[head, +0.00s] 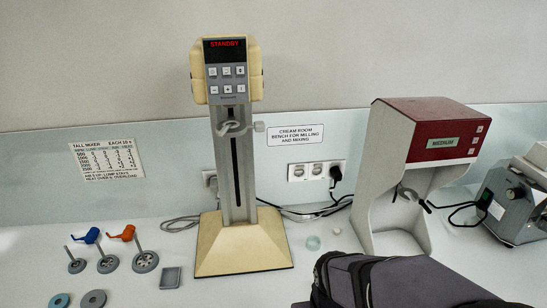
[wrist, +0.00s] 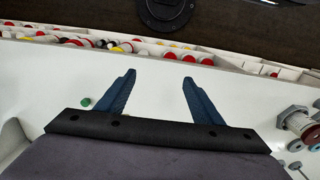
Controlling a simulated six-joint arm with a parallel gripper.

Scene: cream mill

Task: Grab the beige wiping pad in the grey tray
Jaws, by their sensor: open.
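A small square grey tray (head: 170,277) lies on the bench at the lower left in the head view. It looks like a shallow dish; no beige wiping pad can be made out in it at this size. In the wrist view my gripper (wrist: 159,77) has its two dark blue fingers spread apart, with nothing between them but the pale bench surface. The grey tray cannot be made out in the wrist view. In the head view my dark arm covers the lower right, and the fingertips cannot be made out.
A tall mixer (head: 237,170) stands mid-bench, with a red-topped machine (head: 432,135) and grey unit (head: 515,200) to its right. Several grey discs (head: 108,263) and blue and orange pieces lie left of the tray. Divided bins (wrist: 165,52) of coloured caps line the wrist view's top.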

